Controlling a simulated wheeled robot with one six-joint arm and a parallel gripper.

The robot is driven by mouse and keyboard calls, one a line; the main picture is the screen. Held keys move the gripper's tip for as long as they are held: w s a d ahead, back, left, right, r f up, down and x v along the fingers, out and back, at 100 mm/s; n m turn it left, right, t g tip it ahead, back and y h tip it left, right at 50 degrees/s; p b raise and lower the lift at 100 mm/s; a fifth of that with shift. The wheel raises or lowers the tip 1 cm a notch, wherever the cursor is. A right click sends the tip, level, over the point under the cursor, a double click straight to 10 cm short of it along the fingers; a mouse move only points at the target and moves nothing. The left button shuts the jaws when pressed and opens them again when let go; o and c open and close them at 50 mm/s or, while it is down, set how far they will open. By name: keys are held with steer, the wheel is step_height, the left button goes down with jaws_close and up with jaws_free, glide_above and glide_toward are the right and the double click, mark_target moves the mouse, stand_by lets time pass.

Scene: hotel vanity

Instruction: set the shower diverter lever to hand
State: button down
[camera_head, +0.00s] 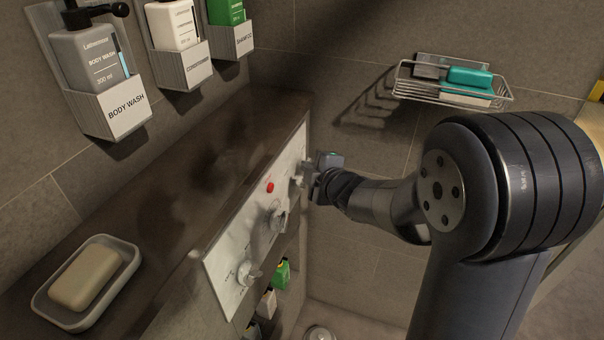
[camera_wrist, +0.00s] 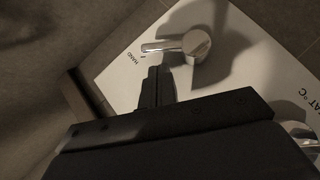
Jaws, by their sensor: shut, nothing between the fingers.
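The diverter lever (camera_wrist: 196,44) is a chrome knob with a thin handle on a white panel (camera_wrist: 235,70) in the wrist view. Its handle points left, its end close to the printed HAND label and a small tick mark. My gripper (camera_wrist: 155,72) is shut and empty, with its tips just below the handle. Whether they touch it I cannot tell. In the head view my gripper (camera_head: 312,172) is at the far end of the white panel (camera_head: 232,262) and partly hides the lever there.
The panel also carries a red button (camera_head: 270,187), a middle knob (camera_head: 277,219) and a near knob (camera_head: 248,272). A soap dish (camera_head: 45,311) sits on the ledge at left. A wire basket (camera_head: 405,92) hangs on the back wall. Bottles stand below the panel.

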steer(key=p, duration=0.1)
steer(key=g+p, duration=0.1)
steer(key=shift+w+d+r+m+p, duration=0.15)
steer(key=shift+w+r+m+p, duration=0.15)
steer(key=shift+w+m, duration=0.1)
steer(key=shift+w+f+p, duration=0.1)
steer(key=shift+p, duration=0.45)
steer(key=shift+w+d+f+p, duration=0.1)
steer(key=shift+w+f+p, duration=0.1)
steer(key=shift+p, duration=0.25)
steer(key=shift+r, duration=0.15)
